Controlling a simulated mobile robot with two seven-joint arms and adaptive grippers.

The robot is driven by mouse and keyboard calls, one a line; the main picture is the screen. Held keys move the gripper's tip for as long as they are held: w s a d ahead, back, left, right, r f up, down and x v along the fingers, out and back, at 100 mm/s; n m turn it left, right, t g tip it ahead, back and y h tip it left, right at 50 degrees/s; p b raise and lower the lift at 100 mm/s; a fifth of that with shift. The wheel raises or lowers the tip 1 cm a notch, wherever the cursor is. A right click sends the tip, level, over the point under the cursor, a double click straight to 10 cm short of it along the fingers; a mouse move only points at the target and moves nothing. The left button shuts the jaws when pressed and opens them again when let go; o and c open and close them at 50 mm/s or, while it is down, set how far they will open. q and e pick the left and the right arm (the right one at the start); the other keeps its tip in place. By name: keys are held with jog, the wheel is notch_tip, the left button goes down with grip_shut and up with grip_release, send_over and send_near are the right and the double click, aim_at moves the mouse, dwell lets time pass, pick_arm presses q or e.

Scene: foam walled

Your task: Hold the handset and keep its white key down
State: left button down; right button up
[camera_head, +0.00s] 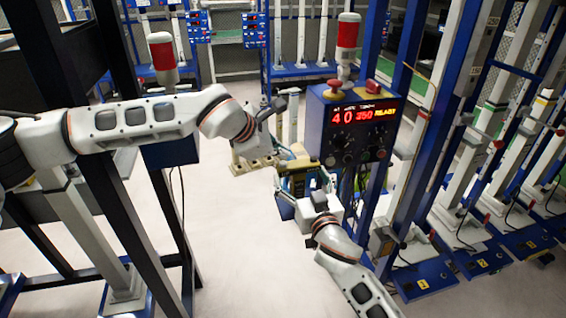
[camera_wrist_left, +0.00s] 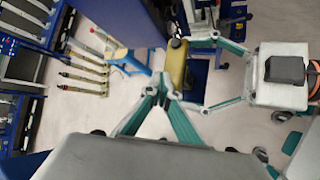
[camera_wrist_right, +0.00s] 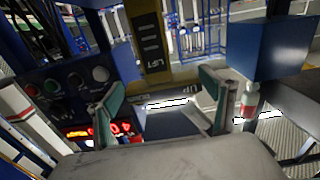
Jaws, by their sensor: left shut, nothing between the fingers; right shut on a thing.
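The handset (camera_head: 299,183) is a yellow body below the control box, and it also shows in the left wrist view (camera_wrist_left: 177,62). My right gripper (camera_wrist_right: 160,88) is shut on it, with a teal finger on either side. In the right wrist view the handset (camera_wrist_right: 150,42) shows a dark panel and lettering. My left gripper (camera_wrist_left: 163,80) is shut and empty, its fingertips close beside the handset; I cannot tell whether they touch it. The white key is not distinguishable in any view.
A blue control box (camera_head: 350,130) with a lit red display and a red button stands just behind the handset. Blue posts and a dark frame (camera_head: 105,150) flank the arms. Blue-based pillars line the right. The pale floor (camera_head: 245,250) is clear below.

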aim_at(281, 164)
pick_arm(q)
jog(key=shift+f, duration=0.15)
dwell(0.4)
jog(key=shift+f, duration=0.3)
jog(key=shift+f, duration=0.6)
dwell(2.0)
jog(key=shift+r, duration=0.1)
dwell(0.4)
jog(key=shift+r, duration=0.9)
jog(key=shift+r, duration=0.15)
jog(key=shift+r, duration=2.4)
